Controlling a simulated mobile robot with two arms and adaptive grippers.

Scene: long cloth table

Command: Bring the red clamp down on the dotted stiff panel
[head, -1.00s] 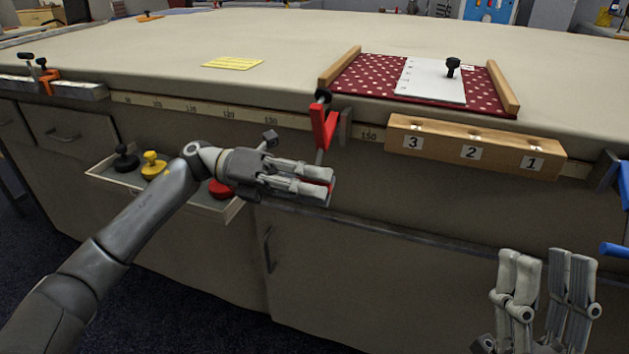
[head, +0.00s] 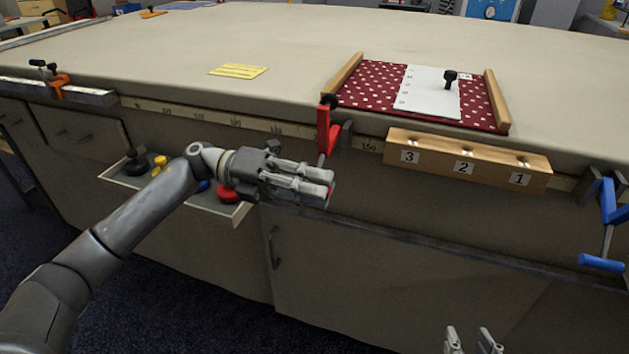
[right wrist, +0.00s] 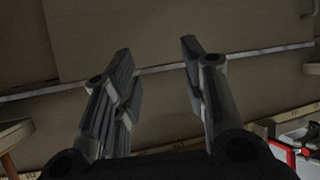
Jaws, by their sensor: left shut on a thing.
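The red clamp (head: 323,130) is upright at the table's front edge, at the front left corner of the panel. Its black upper tip appears close to the panel edge; I cannot tell whether it touches. My left gripper (head: 328,188) is shut on the clamp's lower handle, below the table edge; the fingers hide most of it. The red panel with white dots (head: 375,97) lies flat on the table between two wooden strips, with a white sheet (head: 425,96) on it. My right gripper (head: 474,341) is at the bottom, empty, with fingers apart; it also shows in the right wrist view (right wrist: 155,60).
A wooden block numbered 3, 2, 1 (head: 437,156) is on the front edge. A blue clamp (head: 610,205) is at the right, an orange clamp (head: 60,82) at the left. An open drawer (head: 120,172) holds coloured knobs. A yellow card (head: 238,71) lies on the table.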

